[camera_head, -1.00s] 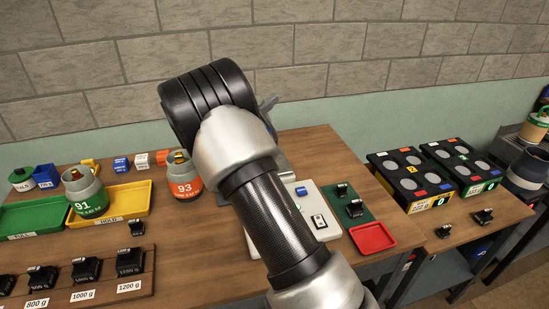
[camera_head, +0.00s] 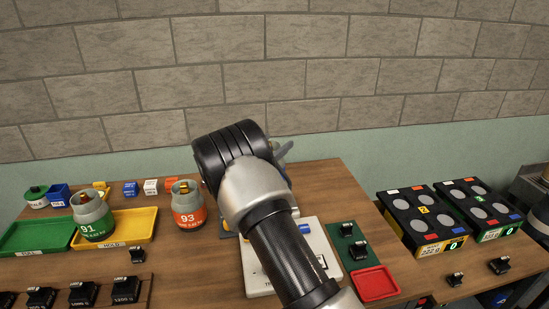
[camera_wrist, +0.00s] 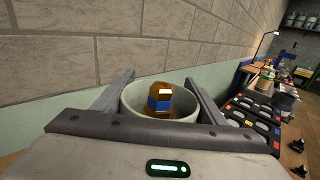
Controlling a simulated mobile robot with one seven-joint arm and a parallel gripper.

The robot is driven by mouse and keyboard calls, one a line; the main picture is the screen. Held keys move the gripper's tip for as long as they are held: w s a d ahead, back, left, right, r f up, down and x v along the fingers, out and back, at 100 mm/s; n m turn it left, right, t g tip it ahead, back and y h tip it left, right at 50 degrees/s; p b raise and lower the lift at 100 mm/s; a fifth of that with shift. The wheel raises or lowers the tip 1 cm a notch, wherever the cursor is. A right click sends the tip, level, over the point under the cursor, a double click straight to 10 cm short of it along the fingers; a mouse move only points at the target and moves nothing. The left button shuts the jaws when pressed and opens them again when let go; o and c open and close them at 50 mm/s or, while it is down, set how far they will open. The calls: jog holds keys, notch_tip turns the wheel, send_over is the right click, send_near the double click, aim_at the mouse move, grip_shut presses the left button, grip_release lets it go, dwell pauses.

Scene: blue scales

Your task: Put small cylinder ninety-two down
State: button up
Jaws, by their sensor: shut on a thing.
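My gripper (camera_wrist: 160,103) is shut on a grey-green cylinder (camera_wrist: 128,97), seen from above in the wrist view, with a brass valve and blue band between the fingers. Its number is not visible, so I cannot confirm it is ninety-two. In the head view my arm hides the held cylinder; only a grey finger shows behind my wrist. I cannot tell whether the cylinder's base touches anything. Cylinder 93 (camera_head: 188,205), with an orange-red band, stands on the wooden table.
A white panel (camera_head: 262,275) lies partly under my arm. A green mat (camera_head: 347,235) with black weights and a red tray (camera_head: 376,283) lie right of it. Black scales (camera_head: 425,220) stand farther right. Labelled black weights (camera_head: 82,293) line the front left. A brick wall stands behind.

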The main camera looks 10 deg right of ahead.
jog(key=shift+f, duration=1.9)
jog(key=shift+f, duration=0.1)
jog(key=o, duration=1.7)
jog(key=shift+f, duration=0.25)
jog(key=shift+c, duration=0.2)
jog(key=o, duration=0.4)
jog(key=shift+o, duration=0.2)
jog(key=shift+r, duration=0.2)
